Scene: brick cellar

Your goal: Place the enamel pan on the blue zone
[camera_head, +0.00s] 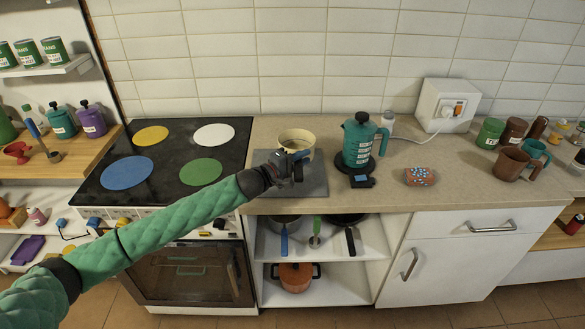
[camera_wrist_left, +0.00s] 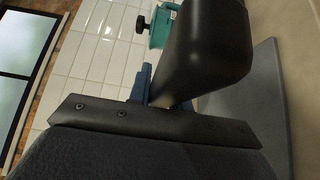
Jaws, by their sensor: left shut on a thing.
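The enamel pan (camera_head: 297,137) is small and cream-coloured, with a blue handle. It is at the grey board (camera_head: 315,188) on the counter; I cannot tell whether it touches the board. My left gripper (camera_head: 293,168) is shut on the pan's handle, on the near side of the pan. In the left wrist view the gripper hides most of the pan, and a bit of blue handle (camera_wrist_left: 142,84) shows behind it. The blue zone (camera_head: 127,173) is a bare disc at the front left of the black cooktop. My right gripper is not in view.
Yellow (camera_head: 151,136), white (camera_head: 214,134) and green (camera_head: 201,172) discs share the cooktop (camera_head: 165,150). Right of the pan stand a teal coffee pot (camera_head: 357,143), a patterned red block (camera_head: 419,176) and brown mugs (camera_head: 510,164). The cooktop is clear of objects.

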